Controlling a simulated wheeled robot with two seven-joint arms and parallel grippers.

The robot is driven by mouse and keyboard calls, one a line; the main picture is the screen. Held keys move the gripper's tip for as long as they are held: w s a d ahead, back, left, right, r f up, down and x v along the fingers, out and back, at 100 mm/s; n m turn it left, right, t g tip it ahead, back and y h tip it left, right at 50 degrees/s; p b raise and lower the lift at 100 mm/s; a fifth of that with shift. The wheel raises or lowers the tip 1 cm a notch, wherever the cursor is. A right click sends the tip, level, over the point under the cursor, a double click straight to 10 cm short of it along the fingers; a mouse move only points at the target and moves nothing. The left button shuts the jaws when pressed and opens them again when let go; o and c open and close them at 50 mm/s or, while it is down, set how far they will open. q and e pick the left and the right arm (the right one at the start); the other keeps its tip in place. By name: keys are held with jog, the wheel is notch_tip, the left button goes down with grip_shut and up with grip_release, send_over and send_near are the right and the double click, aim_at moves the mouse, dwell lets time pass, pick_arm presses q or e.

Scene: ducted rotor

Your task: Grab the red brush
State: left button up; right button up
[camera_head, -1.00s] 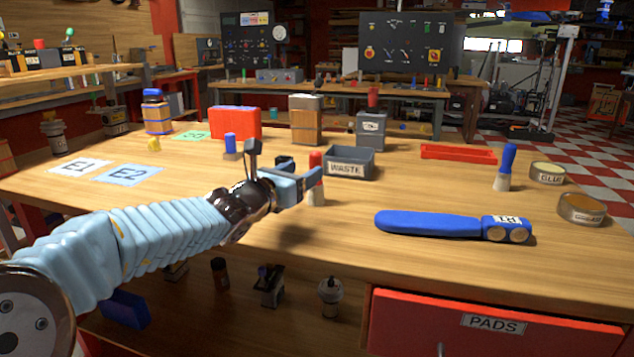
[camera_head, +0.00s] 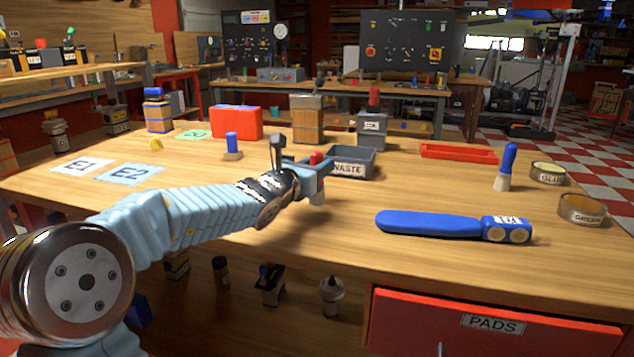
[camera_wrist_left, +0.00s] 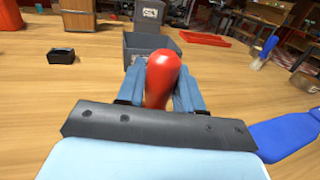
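The red brush stands upright on the bench, just in front of the grey waste bin. Its red handle (camera_head: 316,157) and pale bristles (camera_head: 317,199) show in the head view, with the middle hidden by my left gripper (camera_head: 318,178). In the left wrist view the rounded red handle (camera_wrist_left: 162,78) sits between the two blue fingers of my left gripper (camera_wrist_left: 160,92). The fingers lie close on both sides of the handle. Whether they press on it cannot be told. My right gripper is not in view.
The grey waste bin (camera_head: 352,163) is right behind the brush. A blue paddle-like tool (camera_head: 430,224) lies to the right, with a blue brush (camera_head: 507,165) and two round tins beyond. A blue-handled block (camera_head: 232,146) and a red box (camera_head: 236,121) stand behind left.

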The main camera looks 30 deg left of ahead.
pick_arm(q)
jog(key=c, duration=0.4)
jog(key=shift+o, duration=0.2)
jog(key=shift+r, duration=0.1)
